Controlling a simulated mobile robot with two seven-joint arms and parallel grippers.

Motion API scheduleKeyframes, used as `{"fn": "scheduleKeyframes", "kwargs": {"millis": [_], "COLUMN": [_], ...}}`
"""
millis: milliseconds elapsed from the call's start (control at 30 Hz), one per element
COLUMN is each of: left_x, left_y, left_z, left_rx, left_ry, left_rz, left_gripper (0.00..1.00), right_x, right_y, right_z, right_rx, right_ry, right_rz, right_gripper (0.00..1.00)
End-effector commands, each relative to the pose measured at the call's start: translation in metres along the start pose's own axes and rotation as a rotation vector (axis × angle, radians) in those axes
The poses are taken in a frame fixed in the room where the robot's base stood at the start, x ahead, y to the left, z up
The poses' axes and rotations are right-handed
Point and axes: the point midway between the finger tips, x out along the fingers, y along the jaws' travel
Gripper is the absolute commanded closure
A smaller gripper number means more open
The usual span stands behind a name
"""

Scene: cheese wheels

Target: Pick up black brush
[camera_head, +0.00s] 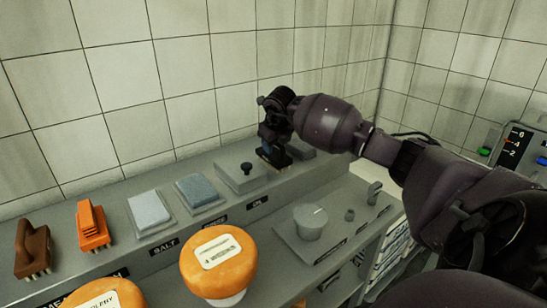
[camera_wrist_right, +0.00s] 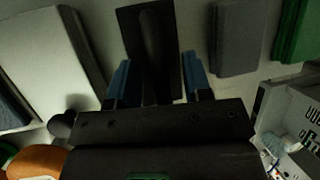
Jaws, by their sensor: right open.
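The black brush (camera_wrist_right: 150,50) lies between the two blue fingertips of my right gripper (camera_wrist_right: 156,74) in the right wrist view, its long dark body running away from the palm. The fingers are open, with a gap on each side of the brush handle. In the head view my right gripper (camera_head: 272,148) points down over the back shelf, beside the slab with a black knob. There, the brush is mostly hidden by the gripper; pale bristles (camera_head: 268,161) show just below it. My left gripper is not in view.
On the shelf stand a brown brush (camera_head: 32,248), an orange brush (camera_head: 93,226) and several grey-blue slabs, including the knobbed one (camera_head: 241,177). Orange cheese wheels (camera_head: 218,262) are at the front. The tiled wall (camera_head: 180,80) is close behind. A grey block (camera_wrist_right: 238,38) and green block (camera_wrist_right: 296,30) lie right of the brush.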

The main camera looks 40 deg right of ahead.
Motion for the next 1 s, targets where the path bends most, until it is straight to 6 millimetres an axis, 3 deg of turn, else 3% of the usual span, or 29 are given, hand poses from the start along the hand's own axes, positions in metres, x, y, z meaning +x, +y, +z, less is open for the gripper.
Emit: {"fn": "scheduleKeyframes", "kwargs": {"millis": [200, 500, 1000], "left_x": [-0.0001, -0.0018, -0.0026], "left_y": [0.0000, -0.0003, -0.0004], "left_z": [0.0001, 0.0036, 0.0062], "left_rx": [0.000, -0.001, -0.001], "left_ry": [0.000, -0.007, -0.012], "left_rz": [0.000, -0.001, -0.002], "left_gripper": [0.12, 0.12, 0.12], "right_x": [0.0004, 0.0002, -0.0048], "right_y": [-0.0003, -0.0003, -0.0016], "right_z": [0.0000, 0.0000, 0.0024], "right_rx": [0.000, 0.000, 0.001], "right_ry": [0.000, 0.000, -0.002], "right_rz": [-0.001, 0.000, -0.001], "right_gripper": [0.54, 1.00, 1.00]}}
